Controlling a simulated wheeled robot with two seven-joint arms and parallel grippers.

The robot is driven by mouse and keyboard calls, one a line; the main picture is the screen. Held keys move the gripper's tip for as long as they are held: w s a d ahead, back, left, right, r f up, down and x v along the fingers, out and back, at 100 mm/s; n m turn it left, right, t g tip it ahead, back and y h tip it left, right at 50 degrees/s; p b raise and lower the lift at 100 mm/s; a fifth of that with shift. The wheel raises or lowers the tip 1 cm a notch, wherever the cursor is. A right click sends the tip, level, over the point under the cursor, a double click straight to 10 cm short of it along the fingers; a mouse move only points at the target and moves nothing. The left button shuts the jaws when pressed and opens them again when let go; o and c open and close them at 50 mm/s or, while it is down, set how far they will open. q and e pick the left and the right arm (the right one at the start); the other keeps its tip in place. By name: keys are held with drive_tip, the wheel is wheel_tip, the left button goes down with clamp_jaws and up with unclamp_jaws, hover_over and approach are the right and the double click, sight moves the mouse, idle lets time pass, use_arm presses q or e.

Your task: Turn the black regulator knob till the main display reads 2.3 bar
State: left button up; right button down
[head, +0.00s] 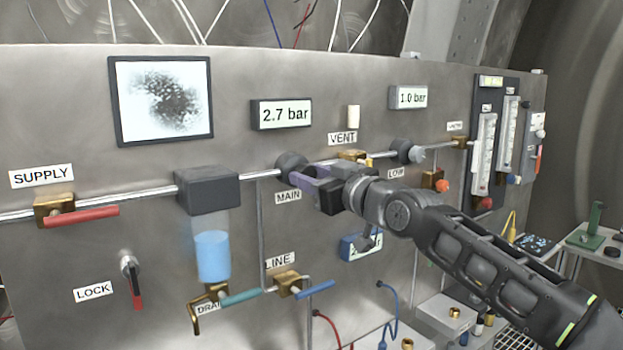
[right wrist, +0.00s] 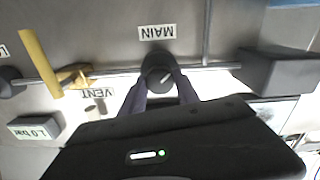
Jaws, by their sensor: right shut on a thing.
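The black regulator knob (head: 291,167) sits on the pipe above the MAIN label (head: 288,197). The main display (head: 281,114) above it reads 2.7 bar. My right gripper (head: 303,174) comes in from the right and is shut on the knob. In the right wrist view, which is upside down, the knob (right wrist: 157,72) is between the two fingertips. The gripper's body hides part of the pipe and panel behind it. My left gripper is not in view.
The red SUPPLY lever (head: 82,216), the filter bowl (head: 212,250) and the blue LINE lever (head: 316,290) are left of or below the gripper.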

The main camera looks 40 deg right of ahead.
drive_tip(key=shift+f+m, duration=0.1)
drive_tip(key=shift+m, duration=0.2)
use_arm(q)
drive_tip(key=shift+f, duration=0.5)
use_arm(e)
drive_tip(key=c, duration=0.9)
unclamp_jaws()
drive_tip(key=shift+s, duration=0.1)
use_arm(q)
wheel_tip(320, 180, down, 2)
drive_tip(key=b, duration=0.3)
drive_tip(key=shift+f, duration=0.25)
use_arm(e)
drive_tip(key=s, duration=0.7)
drive_tip(key=shift+s, duration=0.3)
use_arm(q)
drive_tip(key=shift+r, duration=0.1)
use_arm(e)
drive_tip(key=shift+a+r, duration=0.1)
drive_tip(key=shift+r, duration=0.1)
